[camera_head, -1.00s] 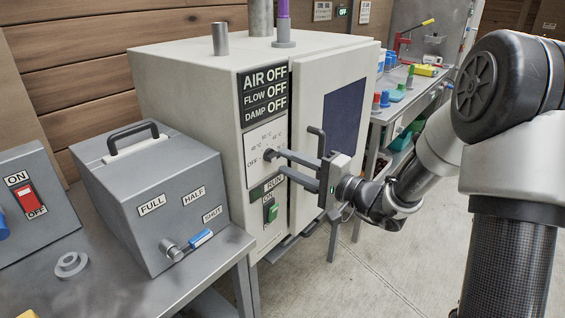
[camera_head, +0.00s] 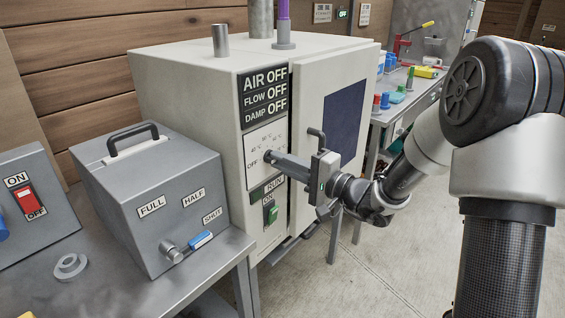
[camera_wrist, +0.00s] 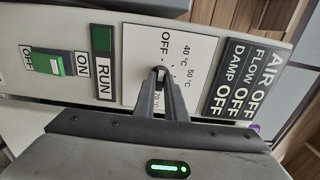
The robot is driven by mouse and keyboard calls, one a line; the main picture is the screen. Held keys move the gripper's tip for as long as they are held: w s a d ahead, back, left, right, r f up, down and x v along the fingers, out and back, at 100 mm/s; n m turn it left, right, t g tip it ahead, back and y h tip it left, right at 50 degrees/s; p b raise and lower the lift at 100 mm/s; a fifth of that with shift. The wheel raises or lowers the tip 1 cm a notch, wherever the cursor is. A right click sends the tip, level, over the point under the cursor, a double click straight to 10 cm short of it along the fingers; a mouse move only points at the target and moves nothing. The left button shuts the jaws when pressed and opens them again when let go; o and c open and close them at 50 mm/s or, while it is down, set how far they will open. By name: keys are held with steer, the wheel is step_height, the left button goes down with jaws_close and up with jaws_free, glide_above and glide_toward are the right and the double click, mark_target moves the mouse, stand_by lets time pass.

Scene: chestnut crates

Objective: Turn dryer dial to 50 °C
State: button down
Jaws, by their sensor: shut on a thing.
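The dryer (camera_head: 185,95) is a large cream cabinet. Its white dial plate (camera_head: 264,142) carries OFF and several temperature marks; the plate also shows in the wrist view (camera_wrist: 139,48), where OFF, 40 °C and 50 °C are readable. My gripper (camera_head: 270,158) reaches in from the right, level with the plate. In the wrist view my gripper (camera_wrist: 160,76) has its fingers closed together on the small dial (camera_wrist: 160,70). The fingers hide most of the dial and some marks, so I cannot tell where its pointer stands.
A black panel (camera_head: 264,92) above the dial reads AIR OFF, FLOW OFF, DAMP OFF. Below is a green ON/OFF switch (camera_head: 272,212). The dryer door handle (camera_head: 318,142) sticks out close to my gripper. A grey box (camera_head: 150,205) with a blue-handled valve stands at left.

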steer(key=shift+m, duration=0.3)
steer(key=shift+d+m+p, duration=0.1)
steer(key=shift+m+p, duration=4.5)
steer(key=shift+m, duration=3.8)
steer(key=shift+f, duration=0.1)
steer(key=c, duration=1.8)
jaws_free()
